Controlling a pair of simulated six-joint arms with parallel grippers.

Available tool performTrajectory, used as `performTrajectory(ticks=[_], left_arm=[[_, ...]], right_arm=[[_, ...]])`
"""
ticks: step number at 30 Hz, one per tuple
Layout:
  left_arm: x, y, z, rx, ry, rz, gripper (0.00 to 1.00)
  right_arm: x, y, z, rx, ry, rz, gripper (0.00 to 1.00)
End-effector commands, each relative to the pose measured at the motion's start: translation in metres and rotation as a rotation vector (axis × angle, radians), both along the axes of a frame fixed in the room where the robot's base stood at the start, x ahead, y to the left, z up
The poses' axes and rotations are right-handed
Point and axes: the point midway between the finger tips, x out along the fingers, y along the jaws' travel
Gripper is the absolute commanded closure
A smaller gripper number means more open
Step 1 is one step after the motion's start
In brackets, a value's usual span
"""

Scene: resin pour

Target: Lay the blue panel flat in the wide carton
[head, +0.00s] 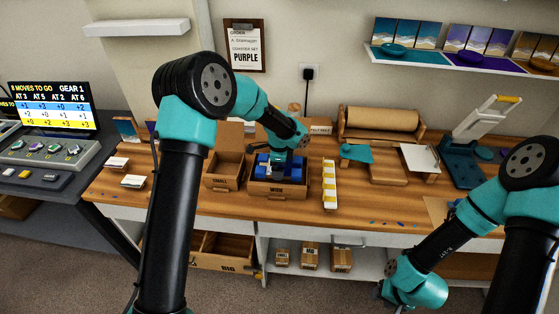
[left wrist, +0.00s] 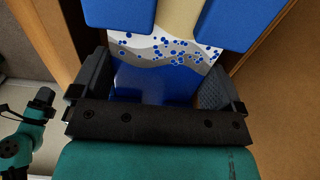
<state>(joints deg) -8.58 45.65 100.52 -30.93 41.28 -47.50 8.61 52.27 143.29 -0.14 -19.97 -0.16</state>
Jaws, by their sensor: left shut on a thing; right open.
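The blue panel (left wrist: 150,85), with white and grey wave bands and blue dots, lies between the jaws of my left gripper (left wrist: 152,92) in the left wrist view. The gripper is shut on it. In the head view my left gripper (head: 278,170) is low over the wide carton (head: 278,190) on the bench; it mostly hides the panel there. Blue pads (left wrist: 118,13) show beyond the panel, inside the carton. Whether the panel touches the carton's floor cannot be told. My right gripper (head: 385,293) is open, low in front of the bench and partly hidden by its wrist.
A small carton (head: 222,172) stands left of the wide one. A yellow-and-white strip (head: 329,184) lies close on its right. A paper roll (head: 381,123) and a wooden stand (head: 375,168) are further right. A big carton (head: 225,248) sits below the bench.

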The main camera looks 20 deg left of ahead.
Motion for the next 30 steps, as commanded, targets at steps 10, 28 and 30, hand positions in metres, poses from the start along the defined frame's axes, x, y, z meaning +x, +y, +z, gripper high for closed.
performTrajectory(ticks=[10, 28, 30], left_arm=[[0.0, 0.0, -0.029, 0.0, 0.0, 0.0, 0.28], [0.0, 0.0, -0.036, 0.0, -0.001, 0.0, 0.0], [0.0, 0.0, -0.036, 0.0, -0.001, 0.0, 0.0]], right_arm=[[0.0, 0.0, 0.0, 0.0, 0.0, 0.0, 0.57], [0.0, 0.0, 0.0, 0.0, 0.0, 0.0, 0.57], [0.0, 0.0, 0.0, 0.0, 0.0, 0.0, 0.57]])
